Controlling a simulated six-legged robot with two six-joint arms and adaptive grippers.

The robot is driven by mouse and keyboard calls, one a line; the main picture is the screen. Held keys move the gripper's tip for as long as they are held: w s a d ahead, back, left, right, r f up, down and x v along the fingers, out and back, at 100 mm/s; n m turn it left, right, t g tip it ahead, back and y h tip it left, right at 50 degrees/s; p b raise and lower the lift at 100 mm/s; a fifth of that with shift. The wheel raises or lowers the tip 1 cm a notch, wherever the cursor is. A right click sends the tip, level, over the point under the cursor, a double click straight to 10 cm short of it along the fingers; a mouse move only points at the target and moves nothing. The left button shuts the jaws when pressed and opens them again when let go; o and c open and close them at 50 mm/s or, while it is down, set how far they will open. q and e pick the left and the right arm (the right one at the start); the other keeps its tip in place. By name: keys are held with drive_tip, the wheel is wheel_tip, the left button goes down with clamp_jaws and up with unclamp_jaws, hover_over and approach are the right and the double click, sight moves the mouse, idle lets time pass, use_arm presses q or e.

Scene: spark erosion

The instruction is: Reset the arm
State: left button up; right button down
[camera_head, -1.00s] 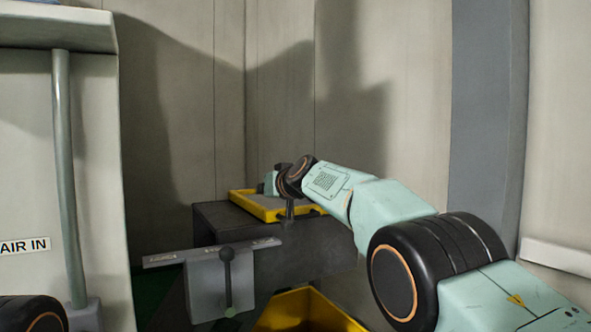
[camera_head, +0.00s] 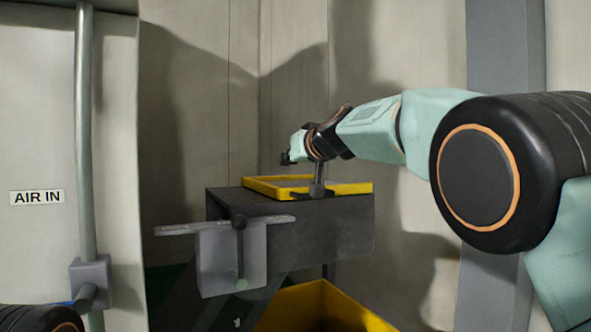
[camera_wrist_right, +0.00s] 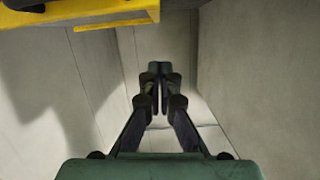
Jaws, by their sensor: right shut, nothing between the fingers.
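My right arm comes in from the right in the head view, pale green with black joints. Its gripper (camera_head: 287,158) is above the yellow-rimmed tray (camera_head: 362,188) on the dark block, apart from it. In the right wrist view the gripper (camera_wrist_right: 153,72) has its two fingertips together with nothing between them, and pale wall panels lie behind it. My left gripper is not in view; only a black joint of mine shows at the lower left of the head view.
A dark block (camera_head: 335,225) carries the tray, a grey post and, at its front, a lever (camera_head: 240,245) on a grey bracket. A yellow bin (camera_head: 325,305) stands below. A white cabinet with an AIR IN label (camera_head: 37,197) and pipe (camera_head: 86,150) is at left.

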drive_tip(key=s+d+f+m+h+b, duration=0.1)
drive_tip(key=d+f+m+h, duration=0.2)
drive_tip(key=d+f, duration=0.5)
drive_tip(key=s+d+f+m+h+b, duration=0.1)
drive_tip(key=s+d+f+m+h, duration=0.3)
drive_tip(key=f, duration=0.7)
drive_tip(key=s+d+f+n+g, duration=0.1)
drive_tip(key=s+d+f, duration=0.15)
drive_tip(key=f, duration=0.55)
drive_tip(key=s+d+f+g, duration=0.2)
drive_tip(key=s+f, duration=0.1)
drive_tip(key=f, duration=0.5)
drive_tip(key=s+d+f+n+g, duration=0.1)
drive_tip(key=s+d+f, duration=0.15)
drive_tip(key=f, duration=0.55)
drive_tip(key=s+f+g, duration=0.4)
drive_tip(key=s+f, duration=1.3)
drive_tip(key=s, duration=0.5)
drive_tip(key=s+f+g, duration=0.3)
drive_tip(key=s, duration=0.9)
drive_tip(key=s+f+n+g+y, duration=0.1)
drive_tip(key=s+f+g, duration=0.2)
drive_tip(key=s, duration=1)
drive_tip(key=shift+s+a+f, duration=0.15)
drive_tip(key=shift+a+f, duration=0.25)
drive_tip(key=shift+f, duration=0.3)
